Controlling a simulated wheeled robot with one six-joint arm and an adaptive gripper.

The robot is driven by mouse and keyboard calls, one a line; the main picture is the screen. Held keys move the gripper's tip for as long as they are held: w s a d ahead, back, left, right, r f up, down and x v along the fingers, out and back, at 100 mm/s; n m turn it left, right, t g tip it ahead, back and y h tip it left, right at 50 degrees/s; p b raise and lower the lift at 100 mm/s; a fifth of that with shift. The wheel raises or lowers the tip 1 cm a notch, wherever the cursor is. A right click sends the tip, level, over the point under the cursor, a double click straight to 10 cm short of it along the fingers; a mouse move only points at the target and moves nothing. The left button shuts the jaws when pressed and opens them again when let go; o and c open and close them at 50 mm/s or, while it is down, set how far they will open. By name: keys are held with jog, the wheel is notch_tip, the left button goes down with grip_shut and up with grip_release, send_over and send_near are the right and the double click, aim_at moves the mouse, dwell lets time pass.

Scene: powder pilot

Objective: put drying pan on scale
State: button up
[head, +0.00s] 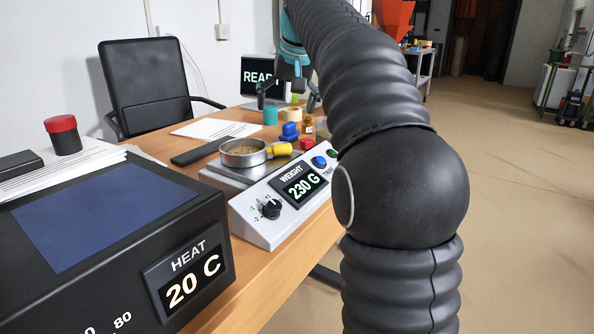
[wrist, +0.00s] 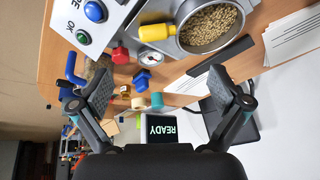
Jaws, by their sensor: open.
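The drying pan (head: 243,163), a round metal pan with a yellow handle (head: 279,150) and tan pellets inside, sits on the plate of the scale (head: 262,233). The scale's display reads 230 G. In the wrist view the pan (wrist: 239,33) is at the top right, its yellow handle (wrist: 155,30) pointing left; the scale (wrist: 120,12) shows partly at the top. My gripper (head: 289,98) is open and empty, beyond the pan and above the far part of the desk. In the wrist view my gripper (wrist: 162,92) has its fingers wide apart, clear of the pan.
A black heater (head: 110,220) with a blue top reads HEAT 20 C at the front left. A black chair (head: 150,85) is beyond the desk. Open floor (head: 520,200) lies right.

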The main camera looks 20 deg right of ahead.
jog(key=s+a+f+n, duration=0.1)
jog(key=s+a+f, duration=0.3)
jog(key=s, duration=0.5)
jog(key=s+a+f, duration=0.1)
jog(key=s+f, duration=0.4)
jog(key=s, duration=0.4)
jog(key=s+a+f+n, duration=0.1)
jog(key=s+a+f, duration=0.1)
jog(key=s+f, duration=1.2)
notch_tip(320, 180, down, 2)
jog(key=shift+s+f+t+h, duration=0.2)
jog(key=shift+s+t+h, duration=0.1)
jog(key=shift+t, duration=0.1)
